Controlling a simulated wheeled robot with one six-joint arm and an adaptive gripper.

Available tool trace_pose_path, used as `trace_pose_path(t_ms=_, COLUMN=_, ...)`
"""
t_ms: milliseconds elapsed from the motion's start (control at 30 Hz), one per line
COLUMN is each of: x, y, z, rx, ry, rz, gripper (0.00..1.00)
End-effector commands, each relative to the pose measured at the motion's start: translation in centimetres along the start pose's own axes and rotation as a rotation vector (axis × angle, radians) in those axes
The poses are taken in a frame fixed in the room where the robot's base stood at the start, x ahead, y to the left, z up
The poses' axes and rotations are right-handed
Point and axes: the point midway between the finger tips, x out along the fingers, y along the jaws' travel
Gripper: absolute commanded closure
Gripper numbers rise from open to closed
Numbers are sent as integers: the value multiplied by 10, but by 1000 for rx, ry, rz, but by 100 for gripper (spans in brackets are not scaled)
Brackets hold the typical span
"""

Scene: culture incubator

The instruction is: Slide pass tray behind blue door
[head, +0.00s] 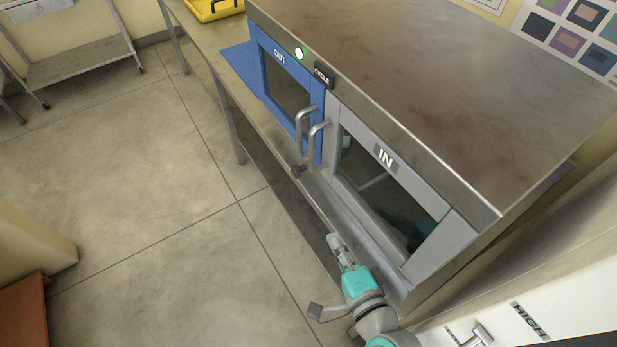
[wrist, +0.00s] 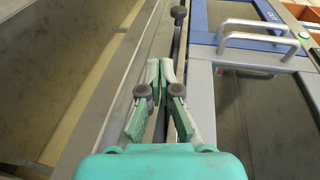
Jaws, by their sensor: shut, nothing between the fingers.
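The steel cabinet (head: 400,90) has a blue door (head: 270,75) marked OUT and a grey door (head: 370,135) marked IN, side by side. Both have windows and bar handles and look shut. The blue door's frame (wrist: 228,57) and the handles also show in the wrist view. A dark knob (head: 297,171) sticks out low in front of the doors and shows at the top of the wrist view (wrist: 179,12). My gripper (head: 336,243) is shut and empty, low in front of the grey door and apart from the knob. I cannot make out the pass tray.
A round green light (head: 299,54) and a CYCLE button (head: 323,75) sit above the doors. The bench (head: 222,75) runs on to the left with a blue mat (head: 241,68) and a yellow tray (head: 215,8). A white panel marked HIGH (head: 535,310) stands at lower right.

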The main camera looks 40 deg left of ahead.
Motion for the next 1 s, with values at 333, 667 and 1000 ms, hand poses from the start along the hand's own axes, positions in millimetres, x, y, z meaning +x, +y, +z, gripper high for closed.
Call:
trace_pose_path(t_ms=333, x=28, y=-14, z=11, rx=36, ry=-58, rz=-16, gripper=100)
trace_pose_path(t_ms=667, x=87, y=-16, z=14, rx=35, ry=-56, rz=-17, gripper=100)
trace_pose_path(t_ms=1000, x=138, y=-24, z=16, rx=35, ry=-54, rz=-16, gripper=100)
